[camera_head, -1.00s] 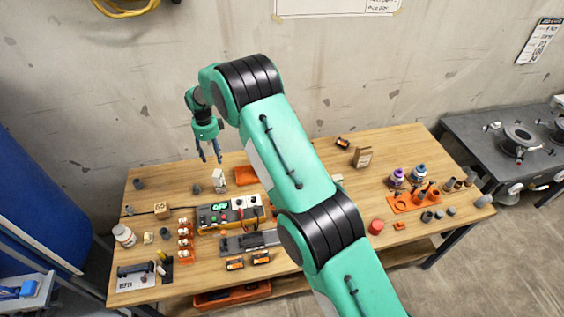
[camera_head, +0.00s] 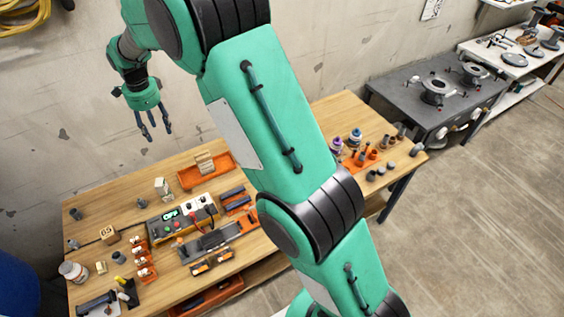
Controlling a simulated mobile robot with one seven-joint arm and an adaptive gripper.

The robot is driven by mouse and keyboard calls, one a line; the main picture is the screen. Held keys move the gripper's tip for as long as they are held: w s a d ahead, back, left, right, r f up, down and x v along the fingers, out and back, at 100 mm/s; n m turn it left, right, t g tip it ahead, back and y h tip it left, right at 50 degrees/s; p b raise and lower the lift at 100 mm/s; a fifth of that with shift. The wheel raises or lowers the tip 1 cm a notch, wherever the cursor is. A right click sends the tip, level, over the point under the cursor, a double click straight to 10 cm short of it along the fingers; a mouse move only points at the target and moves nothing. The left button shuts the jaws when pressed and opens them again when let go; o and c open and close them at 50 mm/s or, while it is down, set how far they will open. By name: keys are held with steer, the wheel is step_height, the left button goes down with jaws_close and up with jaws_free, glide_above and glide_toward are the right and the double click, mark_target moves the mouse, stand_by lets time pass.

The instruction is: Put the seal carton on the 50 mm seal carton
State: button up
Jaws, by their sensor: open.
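My gripper (camera_head: 153,130) hangs above the back left of the workbench (camera_head: 88,208), its fingers pointing down and apart with nothing between them. The labels are too small to read, so I cannot tell which are the seal carton and the 50 mm seal carton. My arm hides the bench's middle.
A control box (camera_head: 182,217) with buttons stands at centre left, with an orange tray (camera_head: 190,181) behind it. A white jar (camera_head: 73,271) is at the front left. Pipe fittings and an orange rack (camera_head: 361,160) are at the right. A dark bench (camera_head: 400,88) lies beyond.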

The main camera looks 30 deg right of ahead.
steer(key=s+d+r+n+t, duration=0.1)
steer(key=s+d+r+n, duration=0.3)
steer(key=s+d+r, duration=0.5)
steer(key=s+d+r+n+t, duration=0.1)
steer(key=s+d+r+n, duration=0.3)
steer(key=s+r, duration=0.9)
steer(key=s+d+n, duration=0.2)
steer(key=s+n, duration=0.1)
steer(key=s, duration=0.6)
steer(key=s+d+f+n+t, duration=0.1)
steer(key=s+d+n, duration=0.2)
steer(key=s, duration=0.6)
steer(key=s+d+f+n+t, duration=0.1)
steer(key=s+d+n, duration=0.2)
steer(key=s, duration=0.6)
steer(key=shift+s+f, duration=0.15)
steer(key=shift+s, duration=0.15)
step_height(320, 180, down, 13)
steer(key=b, duration=1.3)
steer(key=shift+f, duration=0.15)
